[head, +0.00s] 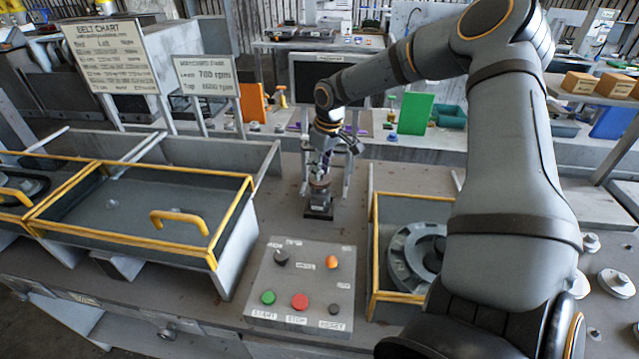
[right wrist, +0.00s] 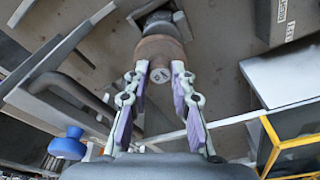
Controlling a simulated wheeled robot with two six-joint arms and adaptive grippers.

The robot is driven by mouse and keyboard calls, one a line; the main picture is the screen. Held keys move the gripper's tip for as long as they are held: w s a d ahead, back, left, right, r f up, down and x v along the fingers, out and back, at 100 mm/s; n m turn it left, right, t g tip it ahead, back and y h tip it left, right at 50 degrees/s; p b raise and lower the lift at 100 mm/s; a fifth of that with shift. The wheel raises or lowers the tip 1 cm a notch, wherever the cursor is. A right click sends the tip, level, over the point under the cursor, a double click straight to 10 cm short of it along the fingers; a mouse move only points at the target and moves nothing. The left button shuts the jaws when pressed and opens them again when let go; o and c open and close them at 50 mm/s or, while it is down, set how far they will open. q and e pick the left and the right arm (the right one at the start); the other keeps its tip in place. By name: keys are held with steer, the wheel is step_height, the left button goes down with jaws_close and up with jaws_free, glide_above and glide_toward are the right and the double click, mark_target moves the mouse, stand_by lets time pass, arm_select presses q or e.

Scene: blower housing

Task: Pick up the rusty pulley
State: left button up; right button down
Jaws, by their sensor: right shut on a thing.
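The rusty pulley (head: 319,187) is a small brown cylinder on top of a dark base (head: 319,208) in the middle of the bench in the head view. In the right wrist view the pulley (right wrist: 162,52) shows end-on, with a pale marked round face. My right gripper (head: 320,175) reaches down over it from above. In the right wrist view its fingers (right wrist: 160,72) are on both sides of the pulley, shut on it. The pulley is still at the dark base; whether it is clear of it I cannot tell. My left gripper is not in view.
A control panel (head: 300,285) with coloured buttons stands in front of the pulley. A yellow-edged glass cover (head: 140,205) is at left, and another yellow-framed box (head: 385,250) holds a grey wheel (head: 415,255) at right. Metal posts (head: 304,165) flank the pulley. Sign boards (head: 108,55) stand behind.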

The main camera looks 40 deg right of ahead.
step_height(320, 180, up, 2)
steer(key=shift+w+d+r+p, duration=0.1)
steer(key=shift+p, duration=0.8)
step_height(320, 180, up, 3)
steer(key=shift+f+p, duration=0.1)
steer(key=shift+p, duration=0.95)
steer(key=s+a+r+p, duration=0.2)
steer(key=s+a+p, duration=0.3)
steer(key=s+a, duration=0.1)
steer(key=shift+s+p, duration=0.35)
steer(key=shift+s, duration=0.2)
steer(key=shift+w+f, duration=0.1)
